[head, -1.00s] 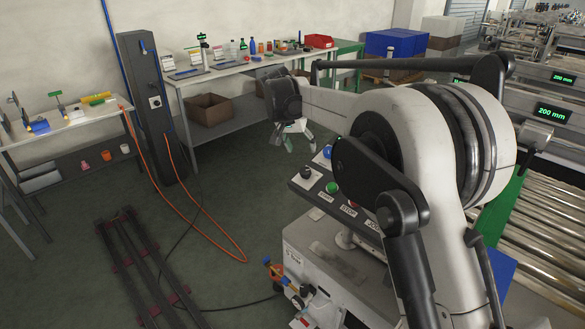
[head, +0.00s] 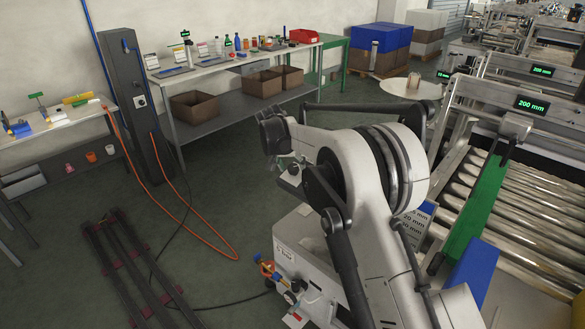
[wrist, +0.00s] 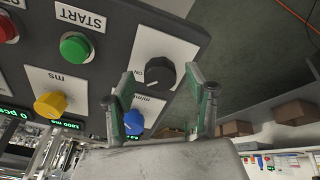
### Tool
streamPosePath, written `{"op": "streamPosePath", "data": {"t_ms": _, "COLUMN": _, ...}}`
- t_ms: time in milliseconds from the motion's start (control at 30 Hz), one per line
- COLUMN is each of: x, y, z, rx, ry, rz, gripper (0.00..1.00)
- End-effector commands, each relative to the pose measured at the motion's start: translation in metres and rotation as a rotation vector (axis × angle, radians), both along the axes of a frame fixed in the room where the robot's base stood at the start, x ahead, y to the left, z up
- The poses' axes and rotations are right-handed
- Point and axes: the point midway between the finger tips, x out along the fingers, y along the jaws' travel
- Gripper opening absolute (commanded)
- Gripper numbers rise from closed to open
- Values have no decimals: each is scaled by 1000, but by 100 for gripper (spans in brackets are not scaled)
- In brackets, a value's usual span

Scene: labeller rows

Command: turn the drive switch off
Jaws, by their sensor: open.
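A black rotary knob (wrist: 160,76) sits on a white plate (wrist: 150,45) lettered "ON" at the edge of the dark control panel (wrist: 105,15) in the wrist view. It looks like the drive switch. My gripper (wrist: 168,88) is open, with green-padded fingertips on either side of the knob in the picture. I cannot tell whether they touch it or how deep they reach. In the head view my gripper (head: 288,163) is small and partly blurred into the scene, and my arm hides most of the panel.
Near the knob are a green START button (wrist: 75,47), a yellow knob (wrist: 48,105), a blue knob (wrist: 133,122) and a red button (wrist: 5,28). A roller conveyor (head: 540,215) runs at the right. Open floor (head: 230,190) lies left of my arm.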

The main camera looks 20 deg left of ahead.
Motion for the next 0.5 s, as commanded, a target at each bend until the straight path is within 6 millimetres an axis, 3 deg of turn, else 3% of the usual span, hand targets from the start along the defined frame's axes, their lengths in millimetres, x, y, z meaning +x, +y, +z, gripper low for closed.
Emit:
{"op": "streamPosePath", "data": {"t_ms": 200, "x": 5, "y": -1, "z": -11, "rx": 0, "ry": 0, "rz": 0, "gripper": 51}}
{"op": "streamPosePath", "data": {"t_ms": 467, "x": 5, "y": -1, "z": -12, "rx": 0, "ry": 0, "rz": 1, "gripper": 51}}
{"op": "streamPosePath", "data": {"t_ms": 500, "x": 5, "y": -1, "z": -12, "rx": 0, "ry": 0, "rz": 1, "gripper": 46}}
